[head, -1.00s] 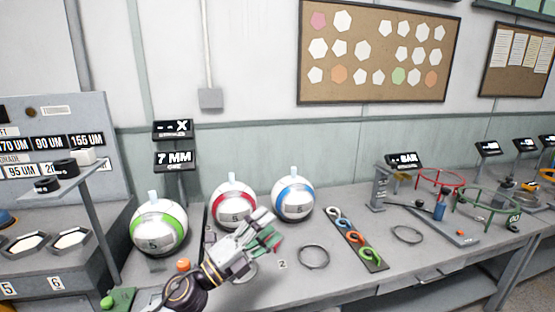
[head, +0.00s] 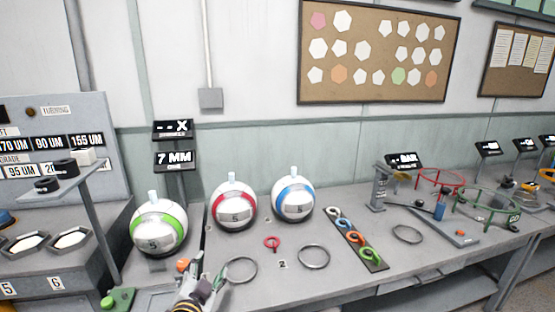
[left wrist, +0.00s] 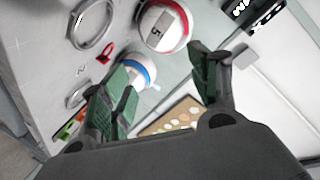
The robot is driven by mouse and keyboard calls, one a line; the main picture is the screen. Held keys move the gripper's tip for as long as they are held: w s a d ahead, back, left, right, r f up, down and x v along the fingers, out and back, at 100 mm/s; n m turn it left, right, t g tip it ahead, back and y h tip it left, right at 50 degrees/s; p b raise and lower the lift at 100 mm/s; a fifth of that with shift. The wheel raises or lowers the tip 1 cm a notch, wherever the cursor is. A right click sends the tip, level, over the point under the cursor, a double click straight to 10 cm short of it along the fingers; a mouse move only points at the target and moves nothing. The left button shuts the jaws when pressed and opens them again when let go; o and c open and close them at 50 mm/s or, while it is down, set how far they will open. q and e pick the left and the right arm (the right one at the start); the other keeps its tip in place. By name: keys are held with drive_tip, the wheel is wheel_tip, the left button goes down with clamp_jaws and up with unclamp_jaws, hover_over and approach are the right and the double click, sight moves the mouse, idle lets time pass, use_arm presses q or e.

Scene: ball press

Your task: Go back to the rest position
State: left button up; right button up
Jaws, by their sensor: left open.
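My left gripper (head: 200,285) is low in the head view, near the bench's front edge, left of a grey ring. In the left wrist view its green-padded fingers (left wrist: 165,85) are spread wide with nothing between them. A red ring-shaped tag (head: 272,243) lies on the bench, and it also shows in the left wrist view (left wrist: 105,54). White balls with a green band (head: 160,228), a red band (head: 233,206) and a blue band (head: 292,197) stand behind. My right gripper is not in view.
Grey rings (head: 240,270) (head: 314,256) lie on the bench. A dark rack (head: 354,238) of coloured hooks is to their right. A grey stand (head: 378,188) and a green ring frame (head: 487,208) are further right. A shelf post (head: 97,222) rises at the left.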

use_arm(q)
drive_tip(key=s+a+f+n+g, duration=0.25)
drive_tip(key=s+f+g, duration=0.35)
drive_tip(key=s+f, duration=0.45)
drive_tip(key=s+a+f+n+g, duration=0.1)
drive_tip(key=s+f+n+g, duration=0.2)
drive_tip(key=s+f+g, duration=0.7)
wheel_tip(320, 180, down, 21)
drive_tip(key=t, duration=0.3)
drive_tip(key=s+a+f, duration=0.1)
drive_tip(key=s+f, duration=0.4)
drive_tip(key=f, duration=0.5)
drive_tip(key=s+a+f, duration=0.1)
drive_tip(key=s+f, duration=0.4)
drive_tip(key=f, duration=0.5)
drive_tip(key=s+a+r+g+p, duration=0.1)
drive_tip(key=s+r+p, duration=1.4)
drive_tip(key=p, duration=1)
drive_tip(key=shift+s+a+r+g, duration=0.15)
drive_tip(key=shift+s+a+g, duration=0.25)
drive_tip(key=shift+s, duration=0.8)
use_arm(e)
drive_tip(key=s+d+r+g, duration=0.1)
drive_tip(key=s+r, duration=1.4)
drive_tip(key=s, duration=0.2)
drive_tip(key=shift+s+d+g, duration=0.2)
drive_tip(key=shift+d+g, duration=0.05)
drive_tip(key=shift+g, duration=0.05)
use_arm(q)
drive_tip(key=shift+d, duration=0.1)
